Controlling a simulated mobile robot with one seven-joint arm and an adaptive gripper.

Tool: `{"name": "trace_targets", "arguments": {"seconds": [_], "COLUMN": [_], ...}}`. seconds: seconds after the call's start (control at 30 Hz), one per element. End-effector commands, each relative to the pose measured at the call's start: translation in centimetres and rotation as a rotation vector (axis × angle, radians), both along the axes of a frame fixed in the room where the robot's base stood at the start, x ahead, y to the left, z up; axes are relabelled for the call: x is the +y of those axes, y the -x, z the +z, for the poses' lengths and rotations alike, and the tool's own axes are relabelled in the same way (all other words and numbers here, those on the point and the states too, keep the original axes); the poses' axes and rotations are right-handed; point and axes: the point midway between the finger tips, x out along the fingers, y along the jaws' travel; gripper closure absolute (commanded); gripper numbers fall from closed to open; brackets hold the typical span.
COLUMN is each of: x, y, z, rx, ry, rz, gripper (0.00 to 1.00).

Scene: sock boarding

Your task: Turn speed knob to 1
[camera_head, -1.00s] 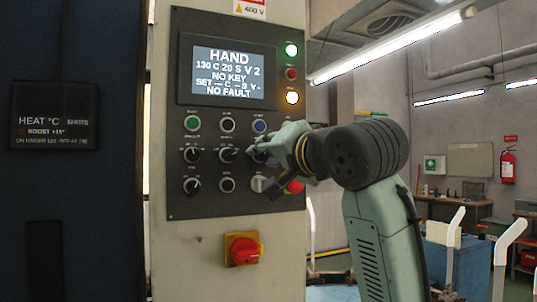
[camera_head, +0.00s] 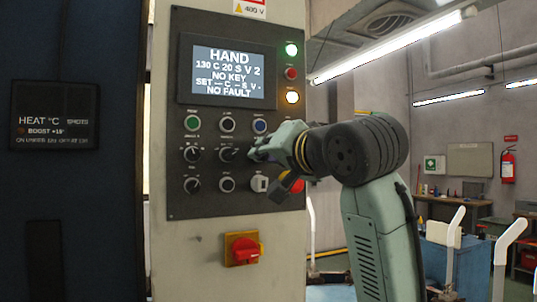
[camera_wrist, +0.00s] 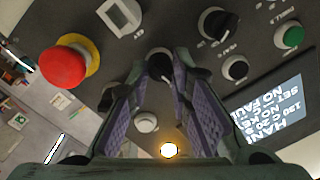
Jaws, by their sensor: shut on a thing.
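A dark rotary knob (camera_wrist: 160,66) shows between my fingertips in the wrist view. My gripper (camera_wrist: 162,76) is shut on it, with one finger on each side. In the head view my gripper (camera_head: 256,152) is at the right end of the middle knob row and hides this knob. Its label and pointer setting cannot be read. The screen (camera_head: 228,72) on the control panel reads HAND, "130 C 20 S V 2", NO KEY and NO FAULT. Two other black knobs (camera_head: 192,154) and (camera_head: 228,154) sit to the left in the same row.
Close by are a red emergency button (camera_wrist: 65,68) on a yellow ring and a pale square switch (camera_wrist: 120,15). A red and yellow main switch (camera_head: 242,249) is lower on the cabinet.

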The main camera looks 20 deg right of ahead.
Motion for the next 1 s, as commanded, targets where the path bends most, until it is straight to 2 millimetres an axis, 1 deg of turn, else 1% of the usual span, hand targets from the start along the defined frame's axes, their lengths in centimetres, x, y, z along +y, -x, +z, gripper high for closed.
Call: {"name": "trace_targets", "arguments": {"seconds": [0.4,0.6,0.8,1.0], "x": [0.1,0.18,0.19,0.18], "y": [0.01,0.01,0.01,0.02], "z": [0.07,0.08,0.1,0.11], "rx": [-0.01,-0.015,-0.019,-0.021], "ry": [0.349,0.491,0.589,0.639], "rz": [0.001,0.002,0.0,0.0], "gripper": [1.0,1.0,1.0,1.0]}}
